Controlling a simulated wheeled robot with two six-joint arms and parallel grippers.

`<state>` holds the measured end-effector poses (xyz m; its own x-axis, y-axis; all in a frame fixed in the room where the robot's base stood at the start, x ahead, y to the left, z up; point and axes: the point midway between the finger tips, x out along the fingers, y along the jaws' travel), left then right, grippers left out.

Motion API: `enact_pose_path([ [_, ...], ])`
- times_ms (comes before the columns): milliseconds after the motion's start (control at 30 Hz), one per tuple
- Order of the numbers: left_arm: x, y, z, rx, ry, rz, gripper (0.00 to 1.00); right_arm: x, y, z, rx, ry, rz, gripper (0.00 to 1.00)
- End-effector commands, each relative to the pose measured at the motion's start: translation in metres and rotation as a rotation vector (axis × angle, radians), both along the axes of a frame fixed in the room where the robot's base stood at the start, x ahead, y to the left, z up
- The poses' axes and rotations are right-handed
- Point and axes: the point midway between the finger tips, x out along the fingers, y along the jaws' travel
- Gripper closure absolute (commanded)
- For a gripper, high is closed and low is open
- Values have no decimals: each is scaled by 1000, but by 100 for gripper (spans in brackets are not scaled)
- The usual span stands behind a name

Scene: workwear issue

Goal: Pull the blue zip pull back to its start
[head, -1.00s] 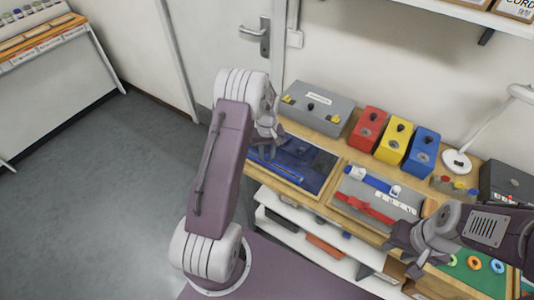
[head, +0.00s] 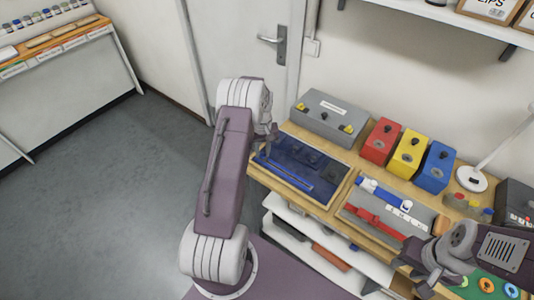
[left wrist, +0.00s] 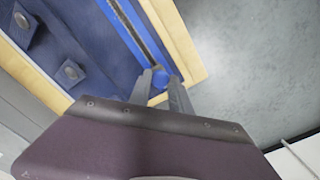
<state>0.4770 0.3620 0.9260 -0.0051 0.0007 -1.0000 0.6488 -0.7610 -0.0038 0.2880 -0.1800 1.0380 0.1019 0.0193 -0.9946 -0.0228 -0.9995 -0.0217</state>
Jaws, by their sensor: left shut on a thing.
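A dark blue cloth panel (head: 318,160) in a wooden frame lies on the worktop. A bright blue zip (head: 290,178) runs along its near side. In the left wrist view the zip (left wrist: 135,30) shows dark teeth and ends near the frame. The small blue zip pull (left wrist: 161,76) is at that end, between the fingertips of my left gripper (left wrist: 162,82), which is shut on it. In the head view my left gripper (head: 268,138) is partly hidden by my arm. My right gripper (head: 422,272) hangs at the lower right, apart from the panel; its jaws are unclear.
A grey box (head: 330,117) stands behind the panel. Red (head: 381,140), yellow (head: 409,152) and blue (head: 436,167) blocks stand to its right. A grey board (head: 400,213) with red and blue straps lies right of the panel. A white lamp (head: 471,178) stands farther right.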

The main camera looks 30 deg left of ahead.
Motion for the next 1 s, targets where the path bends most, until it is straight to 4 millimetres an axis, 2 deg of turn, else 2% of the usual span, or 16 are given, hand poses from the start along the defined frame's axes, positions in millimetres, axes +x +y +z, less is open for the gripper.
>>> enact_pose_path([
  [100, 3, 2, 3, 6, -10, 1, 100, 0, 0, 0, 0, 0, 0, 64],
  [133, 3, 2, 3, 6, -10, 1, 73, 0, 0, 1, 0, 0, 0, 64],
  [200, 3, 2, 3, 6, -10, 1, 54, 0, 0, 1, 0, 0, 0, 64],
  [567, 2, 1, 6, 4, -7, 1, 54, 0, 0, -1, 0, 0, 0, 64],
  [900, 2, 2, 75, 5, -10, 2, 54, 0, 0, -13, 0, 0, 0, 64],
  [1000, 2, 3, 87, 5, -10, 2, 54, 0, 0, -13, 0, 0, 0, 64],
])
